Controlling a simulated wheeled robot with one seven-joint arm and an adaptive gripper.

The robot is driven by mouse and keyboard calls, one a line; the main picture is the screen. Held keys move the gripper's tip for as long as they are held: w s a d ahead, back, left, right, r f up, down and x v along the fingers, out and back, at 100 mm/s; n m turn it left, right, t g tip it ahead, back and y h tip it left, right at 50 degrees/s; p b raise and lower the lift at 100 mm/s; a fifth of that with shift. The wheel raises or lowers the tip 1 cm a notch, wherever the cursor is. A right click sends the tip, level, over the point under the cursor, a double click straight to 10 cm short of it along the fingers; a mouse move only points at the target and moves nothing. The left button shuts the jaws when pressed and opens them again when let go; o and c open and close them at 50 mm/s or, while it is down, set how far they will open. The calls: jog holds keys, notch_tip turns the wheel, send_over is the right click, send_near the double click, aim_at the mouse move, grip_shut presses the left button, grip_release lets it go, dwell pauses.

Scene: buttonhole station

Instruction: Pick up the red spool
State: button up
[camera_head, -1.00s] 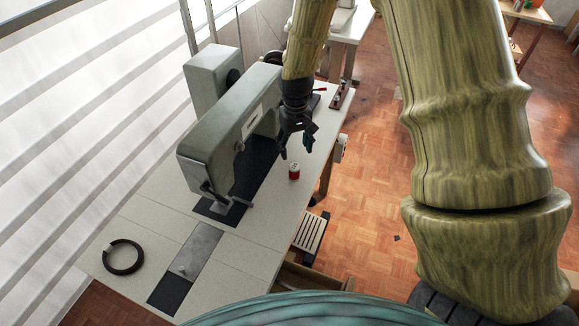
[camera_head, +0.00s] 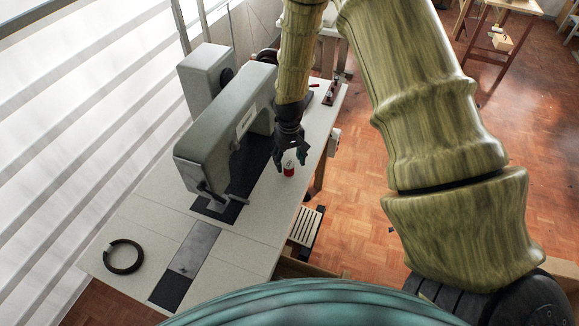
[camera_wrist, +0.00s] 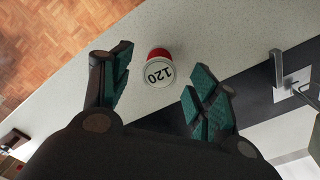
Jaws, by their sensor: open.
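The red spool (camera_head: 289,170) stands upright on the pale sewing table (camera_head: 262,205), near its right edge. It has a white top marked 120, which shows in the wrist view (camera_wrist: 158,68). My gripper (camera_head: 291,163) is open and empty, just above and behind the spool in the head view. In the wrist view the two teal-padded fingers (camera_wrist: 155,85) are spread, and the spool appears in the gap between them, slightly beyond the tips. I cannot tell whether a finger touches it.
A grey sewing machine (camera_head: 225,125) stands left of the gripper, with a dark plate under it. A black ring (camera_head: 123,257) lies at the near left. A small dark rack (camera_head: 335,92) stands at the back right. The tabletop in front of the spool is clear.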

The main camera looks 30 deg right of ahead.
aim_at(288, 164)
jog(key=shift+f+p, duration=0.45)
jog(key=shift+f, duration=1)
jog(key=shift+c, duration=0.2)
jog(key=c, duration=0.9)
